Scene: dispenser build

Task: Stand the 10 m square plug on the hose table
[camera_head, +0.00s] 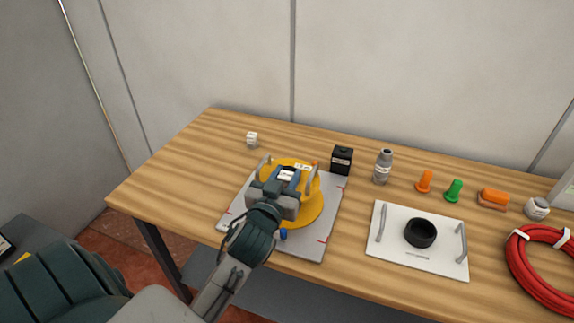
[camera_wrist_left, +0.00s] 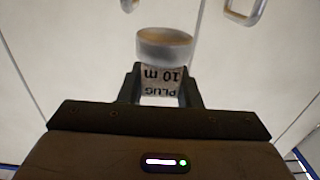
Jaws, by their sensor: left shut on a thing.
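My left gripper (camera_head: 284,183) is shut on a plug marked "PLUG 10 m" (camera_wrist_left: 162,75), and the label reads upside down in the left wrist view. There the plug shows a grey rounded end with a tan face beyond the fingertips (camera_wrist_left: 161,88). The wooden table (camera_head: 185,180) carries the board. My right gripper is not in view.
A black labelled block (camera_head: 342,160) and a grey bottle-like piece (camera_head: 382,168) stand behind. Orange (camera_head: 425,181) and green (camera_head: 454,190) pieces, a white tray (camera_head: 388,247) with a black ring (camera_head: 420,233), and a red hose (camera_head: 519,270) lie right. The table's left part is mostly clear.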

